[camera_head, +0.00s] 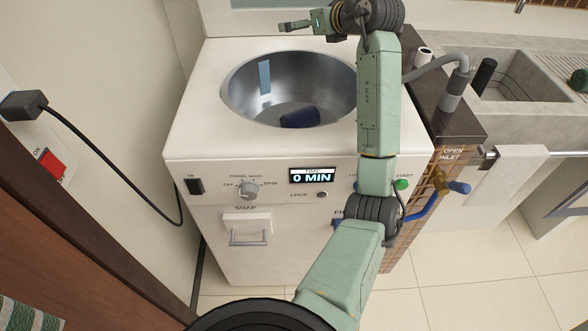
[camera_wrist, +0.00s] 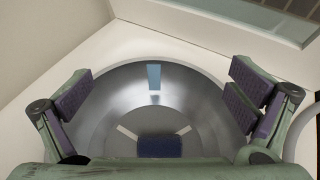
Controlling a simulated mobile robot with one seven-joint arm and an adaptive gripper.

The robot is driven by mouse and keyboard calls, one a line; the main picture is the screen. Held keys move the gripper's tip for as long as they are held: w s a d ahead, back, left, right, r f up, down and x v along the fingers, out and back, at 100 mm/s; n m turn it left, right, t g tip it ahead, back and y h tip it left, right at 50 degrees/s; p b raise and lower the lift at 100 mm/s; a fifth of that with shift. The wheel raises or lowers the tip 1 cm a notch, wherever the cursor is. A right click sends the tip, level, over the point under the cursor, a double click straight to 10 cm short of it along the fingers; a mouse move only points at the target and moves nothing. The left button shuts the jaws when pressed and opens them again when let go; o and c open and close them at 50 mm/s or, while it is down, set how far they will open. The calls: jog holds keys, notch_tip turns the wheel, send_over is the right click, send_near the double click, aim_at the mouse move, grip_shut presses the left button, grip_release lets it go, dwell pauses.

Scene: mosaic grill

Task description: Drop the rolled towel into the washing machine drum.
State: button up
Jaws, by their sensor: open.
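The rolled towel (camera_head: 300,117) is a dark blue roll lying on the floor of the metal washing machine drum (camera_head: 335,85), toward the front. In the wrist view the towel (camera_wrist: 160,146) shows at the bottom middle, inside the round steel drum (camera_wrist: 110,85). My gripper (camera_head: 284,26) is over the back edge of the machine's top, above and beyond the drum opening. Its two fingers stand wide apart in the wrist view (camera_wrist: 160,108), with nothing between them, and it is apart from the towel.
The white washing machine (camera_head: 190,140) has a dial (camera_head: 248,189), a display reading 0 MIN (camera_head: 312,176) and a soap drawer (camera_head: 247,228). A grey hose (camera_head: 450,95) and a stone sink (camera_head: 530,100) are on the right. A wall and black cable (camera_head: 110,168) are on the left.

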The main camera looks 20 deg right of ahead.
jog(key=v, duration=1.1)
jog(key=shift+s, duration=0.3)
jog(key=shift+d, duration=0.1)
